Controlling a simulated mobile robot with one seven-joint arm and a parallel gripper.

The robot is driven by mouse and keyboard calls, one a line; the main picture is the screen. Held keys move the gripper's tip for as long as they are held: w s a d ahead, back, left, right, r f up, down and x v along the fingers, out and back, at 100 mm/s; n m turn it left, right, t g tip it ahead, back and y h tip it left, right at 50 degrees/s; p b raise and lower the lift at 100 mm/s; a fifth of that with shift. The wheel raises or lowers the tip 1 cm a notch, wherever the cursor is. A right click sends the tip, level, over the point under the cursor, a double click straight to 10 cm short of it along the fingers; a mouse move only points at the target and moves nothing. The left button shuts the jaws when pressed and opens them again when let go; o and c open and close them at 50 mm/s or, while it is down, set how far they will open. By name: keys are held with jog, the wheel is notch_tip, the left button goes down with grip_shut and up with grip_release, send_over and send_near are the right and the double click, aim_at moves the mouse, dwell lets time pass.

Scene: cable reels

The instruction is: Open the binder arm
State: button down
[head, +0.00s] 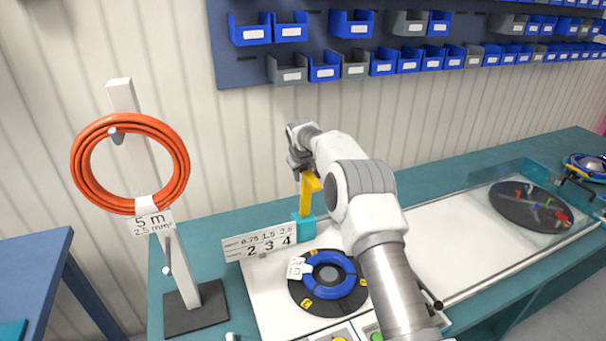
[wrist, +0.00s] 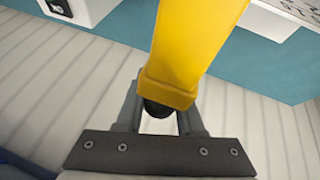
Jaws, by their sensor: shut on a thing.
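The binder arm (head: 307,190) is a yellow bar standing up from a teal block (head: 304,228) behind the black disc. My gripper (head: 300,160) is at the upper end of the yellow bar, above the teal block. In the wrist view the yellow bar (wrist: 190,50) runs from the top of the picture down to my gripper (wrist: 158,118). The dark fingers lie on either side of its end, shut on it. A dark rounded tip shows below the yellow end. In the head view my wrist hides part of the fingers.
A blue cable coil (head: 343,287) lies on the black disc (head: 300,292). A white number plate (head: 262,241) stands left of the teal block. An orange cable coil (head: 82,160) hangs on a white post (head: 183,265) at the left. Blue and grey bins (head: 324,70) line the wall.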

jog(key=shift+s+f, duration=0.15)
jog(key=shift+f, duration=0.3)
jog(key=c, duration=0.9)
grip_release()
jog(key=o, duration=0.4)
jog(key=shift+a, duration=0.1)
jog(key=shift+c, duration=0.2)
jog(key=b+v, duration=0.2)
jog(key=v, duration=1.5)
jog(key=shift+r+b, duration=0.3)
jog(key=shift+r, duration=0.1)
